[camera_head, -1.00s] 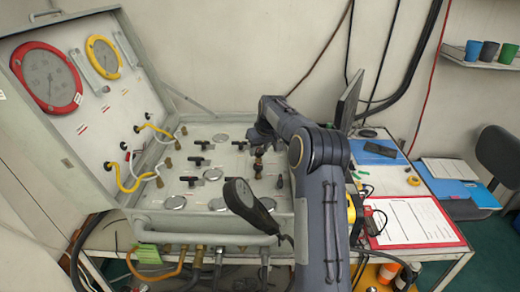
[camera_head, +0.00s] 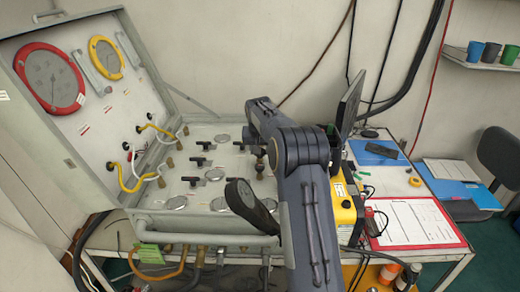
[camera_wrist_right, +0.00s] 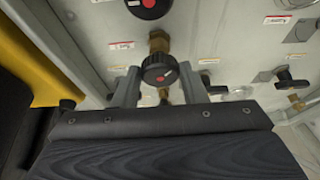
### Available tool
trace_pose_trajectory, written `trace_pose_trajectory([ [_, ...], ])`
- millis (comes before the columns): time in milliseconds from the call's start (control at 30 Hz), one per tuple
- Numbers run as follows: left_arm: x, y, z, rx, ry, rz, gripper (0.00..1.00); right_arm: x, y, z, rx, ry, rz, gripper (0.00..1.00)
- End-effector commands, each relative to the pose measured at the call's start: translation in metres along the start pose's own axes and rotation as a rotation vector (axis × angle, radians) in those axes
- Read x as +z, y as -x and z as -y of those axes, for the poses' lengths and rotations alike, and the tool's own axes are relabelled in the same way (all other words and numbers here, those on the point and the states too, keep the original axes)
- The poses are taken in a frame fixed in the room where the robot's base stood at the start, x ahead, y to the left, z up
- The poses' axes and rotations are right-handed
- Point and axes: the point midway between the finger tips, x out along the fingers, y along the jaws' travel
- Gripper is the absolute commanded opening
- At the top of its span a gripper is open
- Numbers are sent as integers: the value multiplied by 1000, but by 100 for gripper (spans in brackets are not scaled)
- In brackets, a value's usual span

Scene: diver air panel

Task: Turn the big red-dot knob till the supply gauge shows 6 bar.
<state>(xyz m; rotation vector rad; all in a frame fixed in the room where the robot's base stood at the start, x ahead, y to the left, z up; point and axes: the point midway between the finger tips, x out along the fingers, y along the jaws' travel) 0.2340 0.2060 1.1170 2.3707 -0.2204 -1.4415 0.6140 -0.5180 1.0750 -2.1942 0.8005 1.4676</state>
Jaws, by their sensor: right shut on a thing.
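In the right wrist view a black knob with a red mark (camera_wrist_right: 160,70) sits on a brass stem between the two fingers of my right gripper (camera_wrist_right: 159,76), which is shut on it. Another black knob with a larger red dot (camera_wrist_right: 150,5) is cut off by the top edge. In the head view my right arm covers the right part of the panel (camera_head: 150,222) and hides the fingers. A large red-rimmed gauge (camera_head: 50,78) and a smaller yellow-rimmed gauge (camera_head: 105,58) are in the lid. Their readings are too small to tell. My left gripper is not in view.
Several black T-handles (camera_head: 190,181) and round metal discs (camera_head: 174,203) cover the panel. A dark oval thing (camera_head: 250,206) stands up near its front edge. A yellow box (camera_head: 347,208) is right of my arm, beside a red-edged sheet (camera_head: 412,224).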

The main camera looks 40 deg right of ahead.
Motion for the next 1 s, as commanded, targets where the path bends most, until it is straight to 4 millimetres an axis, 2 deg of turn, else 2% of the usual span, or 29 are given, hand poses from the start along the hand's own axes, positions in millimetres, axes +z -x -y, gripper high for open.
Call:
trace_pose_trajectory([
  [300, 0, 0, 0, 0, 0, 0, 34, -2, 2, 0, -1, -2, -6, 16],
  [333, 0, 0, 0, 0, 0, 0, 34, -2, 2, 0, -1, -2, -6, 40],
  [500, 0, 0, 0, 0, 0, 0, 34, -1, 1, 0, -1, -1, -4, 60],
  [800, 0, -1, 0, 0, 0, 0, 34, -1, 2, 0, -1, -1, -3, 60],
  [1000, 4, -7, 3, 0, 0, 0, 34, -1, 28, 0, -3, -1, -6, 60],
])
